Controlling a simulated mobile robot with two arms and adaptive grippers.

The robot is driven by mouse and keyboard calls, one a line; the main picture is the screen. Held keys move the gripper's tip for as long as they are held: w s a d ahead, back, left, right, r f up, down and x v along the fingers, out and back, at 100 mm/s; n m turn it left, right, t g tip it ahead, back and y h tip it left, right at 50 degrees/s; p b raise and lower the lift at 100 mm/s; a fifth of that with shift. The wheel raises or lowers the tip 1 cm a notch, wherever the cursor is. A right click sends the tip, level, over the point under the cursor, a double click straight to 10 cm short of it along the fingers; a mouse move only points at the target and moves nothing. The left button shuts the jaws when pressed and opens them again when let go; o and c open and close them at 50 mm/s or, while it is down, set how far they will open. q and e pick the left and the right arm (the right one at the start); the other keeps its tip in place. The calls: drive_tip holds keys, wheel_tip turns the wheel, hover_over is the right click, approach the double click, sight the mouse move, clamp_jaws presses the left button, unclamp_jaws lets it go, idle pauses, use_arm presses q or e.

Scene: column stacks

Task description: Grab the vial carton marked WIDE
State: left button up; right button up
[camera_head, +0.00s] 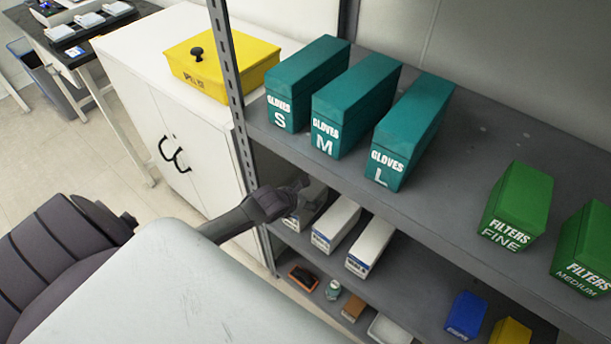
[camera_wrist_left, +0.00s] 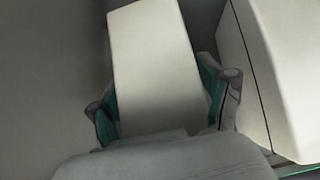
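Three white cartons stand in a row on the middle shelf in the head view. Their labels are too small to read, so I cannot tell which is marked WIDE. My left gripper (camera_head: 303,192) is at the leftmost carton (camera_head: 299,222) and partly covers it. In the left wrist view a white carton (camera_wrist_left: 155,65) lies between the teal-padded fingers of my left gripper (camera_wrist_left: 163,105). The fingers are close along both its sides; whether they press on it is unclear. My right gripper is not in view.
The middle carton (camera_head: 336,226) and right carton (camera_head: 370,247) stand beside it; a neighbouring carton (camera_wrist_left: 285,70) is close right in the wrist view. Teal glove boxes (camera_head: 355,100) and green filter boxes (camera_head: 518,205) occupy the shelf above. A grey shelf post (camera_head: 232,90) stands left.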

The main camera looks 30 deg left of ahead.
use_arm(q)
drive_tip(key=c, duration=1)
